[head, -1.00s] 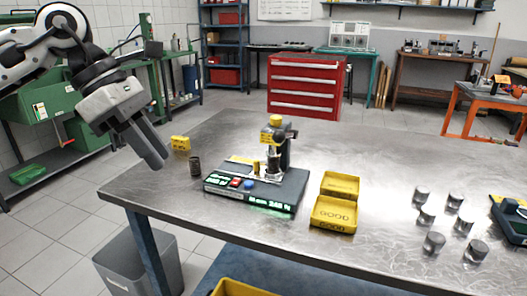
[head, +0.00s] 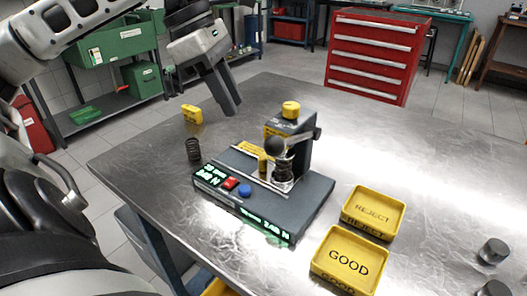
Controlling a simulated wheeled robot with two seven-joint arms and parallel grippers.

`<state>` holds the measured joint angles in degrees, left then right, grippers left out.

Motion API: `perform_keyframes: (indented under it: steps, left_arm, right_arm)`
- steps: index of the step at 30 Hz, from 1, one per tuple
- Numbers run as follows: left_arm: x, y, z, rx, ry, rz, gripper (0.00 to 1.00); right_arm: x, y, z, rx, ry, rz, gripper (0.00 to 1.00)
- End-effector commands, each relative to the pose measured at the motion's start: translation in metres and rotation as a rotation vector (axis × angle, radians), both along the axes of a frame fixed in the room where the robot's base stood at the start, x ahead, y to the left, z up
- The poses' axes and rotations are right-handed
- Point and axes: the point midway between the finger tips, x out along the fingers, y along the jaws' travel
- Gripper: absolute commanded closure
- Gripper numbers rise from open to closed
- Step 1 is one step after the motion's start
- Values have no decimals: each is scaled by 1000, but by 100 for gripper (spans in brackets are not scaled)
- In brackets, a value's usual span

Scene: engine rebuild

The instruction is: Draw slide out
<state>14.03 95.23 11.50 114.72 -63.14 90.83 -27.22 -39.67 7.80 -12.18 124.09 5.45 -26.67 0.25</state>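The spring tester (head: 312,193) stands on the metal table, with a dark base, lit green readouts, a red and a blue button and a yellow-capped upright post. A small spring (head: 283,172) seems to stand on a light plate, perhaps the slide, under the dark round knob; which part slides is unclear. My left gripper (head: 230,111) is above the table, behind and left of the tester, pointing down and apart from it. Its fingers look close together, with nothing visible between them. My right gripper is not in view.
A dark spring (head: 193,150) stands left of the tester, with a yellow block (head: 192,115) behind it. Yellow REJECT (head: 352,217) and GOOD (head: 320,262) trays lie to the right. Metal cylinders (head: 492,252) stand at far right. The table behind the tester is clear.

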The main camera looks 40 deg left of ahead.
Motion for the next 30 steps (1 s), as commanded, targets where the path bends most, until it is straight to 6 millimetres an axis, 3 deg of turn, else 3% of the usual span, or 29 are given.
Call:
perform_keyframes:
  steps: [9, 16, 21, 30]
  left_arm:
    - [13, -22, -65, 3, 10, -1, 76]
    - [21, -33, -98, 2, 8, 0, 76]
    - [25, -38, -112, 1, 4, 0, 76]
    - [27, -41, -117, -1, -1, 0, 76]
  right_arm:
    - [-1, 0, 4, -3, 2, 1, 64]
    - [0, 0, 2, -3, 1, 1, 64]
    - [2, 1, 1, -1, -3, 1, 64]
    - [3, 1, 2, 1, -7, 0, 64]
